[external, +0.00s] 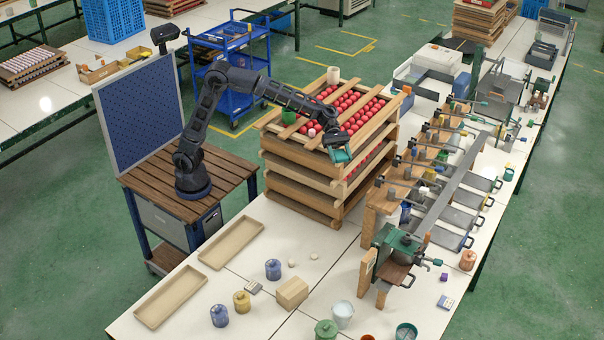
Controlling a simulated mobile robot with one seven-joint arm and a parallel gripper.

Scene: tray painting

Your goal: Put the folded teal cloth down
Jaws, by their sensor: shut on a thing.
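My gripper (337,145) is at the right front corner of the stack of wooden trays (301,185), raised at about the height of the top tray. It is shut on the folded teal cloth (341,156), which shows as a small dark teal piece at the fingertips. The fingers themselves are too small to make out. I cannot tell whether the cloth touches the tray's edge. The top tray holds rows of red balls (345,105), with a green round item (289,116) and a cream cup (333,75) on it.
Right of the stack is a long rack of clamps and metal plates (440,190). In front, the white table (330,265) holds two shallow wooden trays (170,297), several lidded jars (273,269) and a wooden block (292,292). Bare table lies between them and the stack.

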